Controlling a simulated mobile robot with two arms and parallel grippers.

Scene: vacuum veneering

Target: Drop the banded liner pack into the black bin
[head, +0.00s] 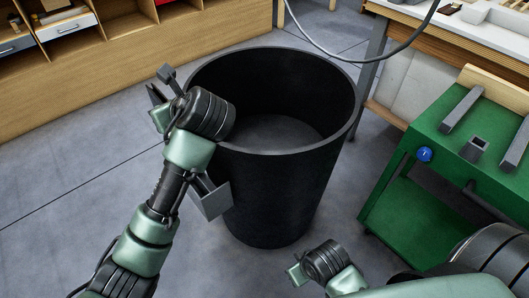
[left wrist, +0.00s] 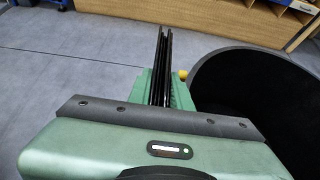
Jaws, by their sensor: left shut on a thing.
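The black bin (head: 272,180) stands open in the middle of the head view, and the inside I see is empty. It also fills the right of the left wrist view (left wrist: 265,90). My left gripper (head: 160,114) is beside the bin's left rim; its narrow black fingers (left wrist: 163,65) show close together, left of the bin's opening.
A green cart (head: 395,205) with grey bars on top stands right of the bin. A workbench (head: 480,35) stands at the back right, with a grey hose (head: 350,58) hanging before it. Wooden shelving (head: 140,70) lines the back left. The floor left of the bin is clear.

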